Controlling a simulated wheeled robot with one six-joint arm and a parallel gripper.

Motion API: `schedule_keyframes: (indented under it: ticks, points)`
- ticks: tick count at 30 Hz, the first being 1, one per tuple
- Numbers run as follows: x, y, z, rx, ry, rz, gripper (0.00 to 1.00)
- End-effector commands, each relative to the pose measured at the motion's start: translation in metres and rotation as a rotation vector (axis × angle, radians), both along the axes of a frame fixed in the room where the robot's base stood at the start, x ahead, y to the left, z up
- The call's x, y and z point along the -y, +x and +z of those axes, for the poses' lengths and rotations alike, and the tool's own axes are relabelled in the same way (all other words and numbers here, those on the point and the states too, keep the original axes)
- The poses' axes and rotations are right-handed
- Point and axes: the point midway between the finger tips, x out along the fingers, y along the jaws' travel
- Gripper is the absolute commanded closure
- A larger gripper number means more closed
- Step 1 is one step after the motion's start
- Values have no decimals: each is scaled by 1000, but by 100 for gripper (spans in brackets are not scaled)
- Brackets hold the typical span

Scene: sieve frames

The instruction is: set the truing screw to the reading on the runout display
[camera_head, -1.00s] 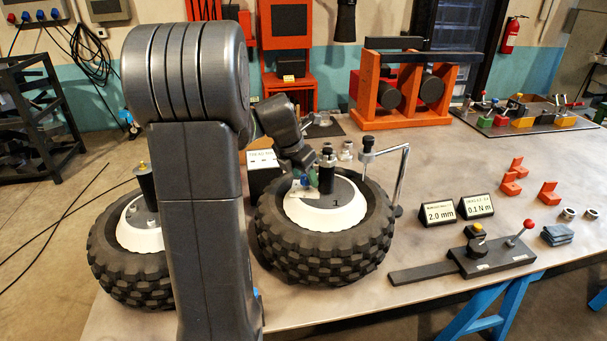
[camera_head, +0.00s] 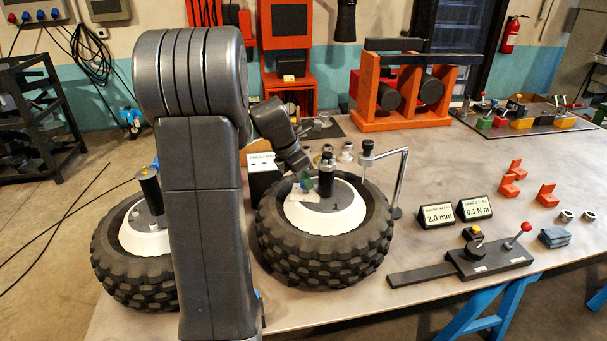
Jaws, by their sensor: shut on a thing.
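The wheel (camera_head: 326,258) with a knobbly black tyre and white rim lies on the bench; its grey hub is marked "1". A pale plate (camera_head: 301,199) lies at the left of the hub. My gripper (camera_head: 308,184) points down over this plate and is shut on a small blue-green knob, apparently the truing screw; the fingers and knob are too small to separate clearly. The runout display (camera_head: 437,216) reads 2.0 mm. The second display (camera_head: 475,208) beside it reads 0.1 N m.
A black post (camera_head: 327,172) rises from the hub just right of my gripper. A chrome bent arm (camera_head: 402,180) stands at the wheel's right. A second wheel (camera_head: 130,268) is at left, partly behind my arm. A lever fixture (camera_head: 487,258) sits at front right.

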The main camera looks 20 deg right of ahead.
Motion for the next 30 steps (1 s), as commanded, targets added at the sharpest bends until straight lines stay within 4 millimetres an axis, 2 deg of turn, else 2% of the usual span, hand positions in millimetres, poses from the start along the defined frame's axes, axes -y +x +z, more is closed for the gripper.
schedule_keyframes:
  ticks: [30]
  points:
    - [4, 8, 3, 0, 0, -966, 94]
